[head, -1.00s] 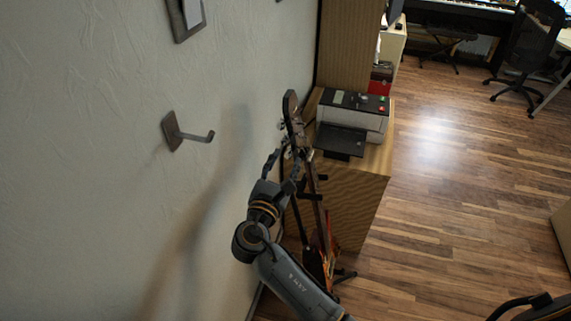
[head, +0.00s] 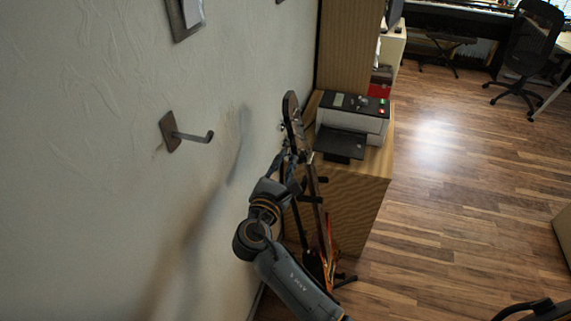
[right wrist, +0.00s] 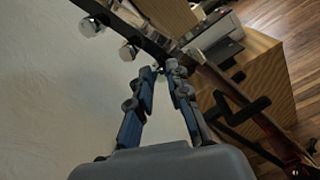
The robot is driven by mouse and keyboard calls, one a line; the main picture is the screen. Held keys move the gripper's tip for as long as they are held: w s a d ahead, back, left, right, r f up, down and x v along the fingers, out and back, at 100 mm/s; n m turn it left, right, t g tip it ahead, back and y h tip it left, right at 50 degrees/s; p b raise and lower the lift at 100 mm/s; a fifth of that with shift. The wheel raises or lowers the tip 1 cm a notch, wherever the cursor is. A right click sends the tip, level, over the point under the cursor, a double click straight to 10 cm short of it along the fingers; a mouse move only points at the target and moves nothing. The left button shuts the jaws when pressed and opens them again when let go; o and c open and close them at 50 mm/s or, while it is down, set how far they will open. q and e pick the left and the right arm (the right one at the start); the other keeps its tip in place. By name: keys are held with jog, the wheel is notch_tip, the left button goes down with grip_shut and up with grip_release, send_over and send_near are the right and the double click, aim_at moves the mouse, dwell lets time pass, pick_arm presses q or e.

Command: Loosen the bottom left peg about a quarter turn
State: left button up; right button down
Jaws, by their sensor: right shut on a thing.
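A guitar (head: 320,215) stands upright beside the wall, its dark headstock (head: 291,108) at the top. In the right wrist view the headstock (right wrist: 128,18) crosses the top, with silvery tuning pegs (right wrist: 90,27) along its wall-side edge. Another peg (right wrist: 128,52) sits just outside the fingertips, clear of them. My right gripper (head: 292,158) is at the lower end of the headstock. In the right wrist view its fingertips (right wrist: 160,71) are shut on the lowest peg on that side, which they mostly hide. My left gripper is not in view.
A wall hook (head: 187,134) juts from the wall at left. A printer (head: 352,122) stands on a wooden cabinet (head: 350,195) right behind the guitar. The guitar's stand has dark arms (right wrist: 240,112) near my gripper. The wooden floor (head: 450,200) at right is open.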

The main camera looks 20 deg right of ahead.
jog(key=c, duration=1.3)
grip_release()
jog(key=v, duration=1.2)
